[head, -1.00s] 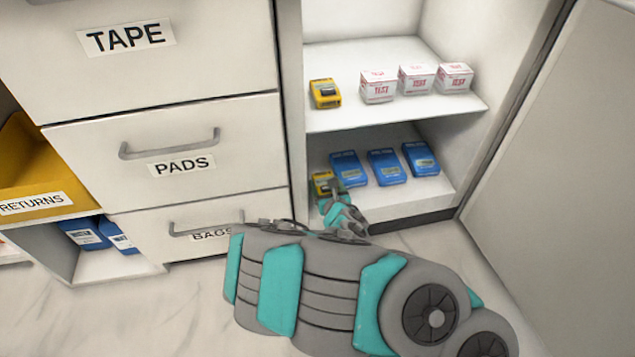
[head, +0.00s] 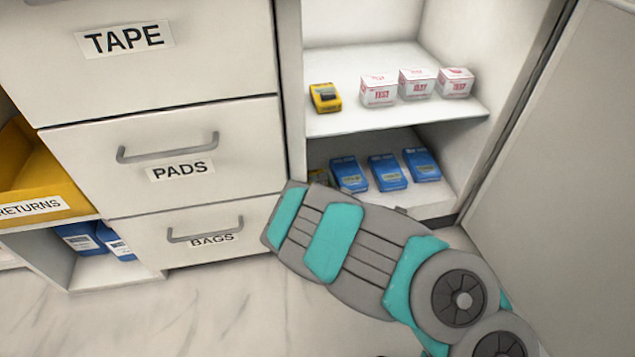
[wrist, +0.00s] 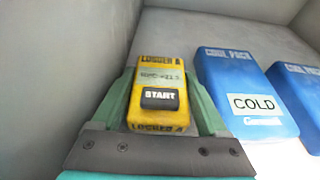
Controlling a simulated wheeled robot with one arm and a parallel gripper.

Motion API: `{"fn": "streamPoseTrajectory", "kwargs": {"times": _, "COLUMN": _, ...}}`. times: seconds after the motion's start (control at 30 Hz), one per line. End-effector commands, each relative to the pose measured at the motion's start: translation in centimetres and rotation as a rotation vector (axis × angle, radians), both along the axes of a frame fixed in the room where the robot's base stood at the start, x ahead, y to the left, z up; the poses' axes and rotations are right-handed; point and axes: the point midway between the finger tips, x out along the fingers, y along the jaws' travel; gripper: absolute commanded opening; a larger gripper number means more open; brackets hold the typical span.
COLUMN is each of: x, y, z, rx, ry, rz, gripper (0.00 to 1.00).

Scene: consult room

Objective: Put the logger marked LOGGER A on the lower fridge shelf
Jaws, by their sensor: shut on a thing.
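A yellow logger (wrist: 158,103) marked LOGGER A, with a dark START button, lies between the fingers of my gripper (wrist: 160,110) in the wrist view. My gripper is shut on it, at the left end of the lower fridge shelf (head: 437,198), beside the blue cool packs. In the head view my arm hides the gripper, and only a sliver of the logger (head: 316,177) shows. I cannot tell whether the logger touches the shelf. Another yellow logger (head: 325,97) sits on the left of the upper fridge shelf (head: 400,118).
White TEST boxes (head: 379,91) stand on the upper shelf. The open fridge door (head: 560,140) is at right. Labelled drawers (head: 165,150) and a yellow RETURNS bin (head: 40,175) are at left.

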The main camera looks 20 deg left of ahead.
Motion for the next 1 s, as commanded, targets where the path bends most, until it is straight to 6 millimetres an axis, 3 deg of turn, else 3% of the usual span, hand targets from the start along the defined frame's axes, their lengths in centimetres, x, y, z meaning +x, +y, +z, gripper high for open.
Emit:
{"fn": "streamPoseTrajectory", "kwargs": {"times": 0.4, "x": 0.0, "y": 0.0, "z": -0.4, "rx": 0.002, "ry": -0.003, "rz": 0.000, "gripper": 0.12}}
{"fn": "streamPoseTrajectory", "kwargs": {"times": 0.43, "x": 0.0, "y": 0.0, "z": -0.4, "rx": 0.001, "ry": -0.003, "rz": 0.001, "gripper": 0.79}}
{"fn": "streamPoseTrajectory", "kwargs": {"times": 0.5, "x": 0.0, "y": 0.0, "z": -0.4, "rx": 0.001, "ry": -0.003, "rz": 0.000, "gripper": 0.87}}
{"fn": "streamPoseTrajectory", "kwargs": {"times": 0.83, "x": 0.0, "y": 0.0, "z": -0.2, "rx": 0.002, "ry": -0.003, "rz": 0.000, "gripper": 0.90}}
{"fn": "streamPoseTrajectory", "kwargs": {"times": 1.0, "x": -1.1, "y": -0.6, "z": 0.1, "rx": -0.004, "ry": -0.001, "rz": 0.003, "gripper": 0.90}}
